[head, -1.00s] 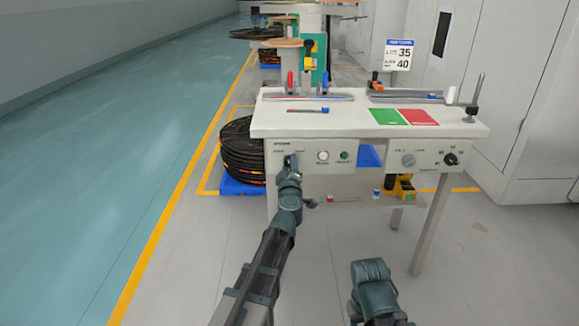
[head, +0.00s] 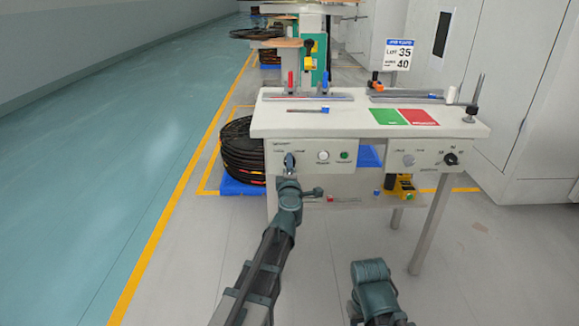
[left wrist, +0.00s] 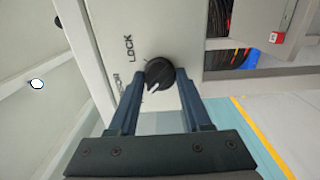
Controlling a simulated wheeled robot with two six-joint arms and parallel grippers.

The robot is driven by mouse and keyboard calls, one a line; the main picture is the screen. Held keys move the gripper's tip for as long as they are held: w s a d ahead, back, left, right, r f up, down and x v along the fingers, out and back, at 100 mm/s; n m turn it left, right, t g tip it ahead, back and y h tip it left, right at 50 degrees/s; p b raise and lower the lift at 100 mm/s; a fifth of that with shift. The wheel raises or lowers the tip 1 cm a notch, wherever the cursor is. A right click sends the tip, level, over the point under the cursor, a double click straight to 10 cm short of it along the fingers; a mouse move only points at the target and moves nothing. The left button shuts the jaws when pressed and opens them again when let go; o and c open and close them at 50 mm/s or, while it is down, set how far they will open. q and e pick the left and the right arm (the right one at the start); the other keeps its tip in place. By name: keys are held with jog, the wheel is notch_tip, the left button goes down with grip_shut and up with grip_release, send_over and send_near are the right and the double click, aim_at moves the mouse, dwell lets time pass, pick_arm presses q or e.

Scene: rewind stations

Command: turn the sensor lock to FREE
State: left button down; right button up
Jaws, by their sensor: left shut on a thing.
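The sensor lock knob (left wrist: 160,73) is a round black knob on the pale front panel of the bench. The word LOCK is printed beside it in the left wrist view, and its white pointer mark faces toward the lower left there. My left gripper (left wrist: 163,80) is shut on the knob, one finger on each side. In the head view, my left gripper (head: 289,172) reaches the panel's left end and covers much of the knob. A second printed word next to the knob is partly hidden by a finger.
The bench (head: 300,124) carries a green and red mat (head: 400,117). A white button (head: 323,156) and a green button (head: 344,156) sit right of the knob; another black knob (head: 451,159) is farther right. Black coils (head: 240,152) stand at left. Floor in front is clear.

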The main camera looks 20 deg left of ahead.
dwell(0.4)
pick_arm(q)
jog(key=shift+c, duration=1.7)
grip_release()
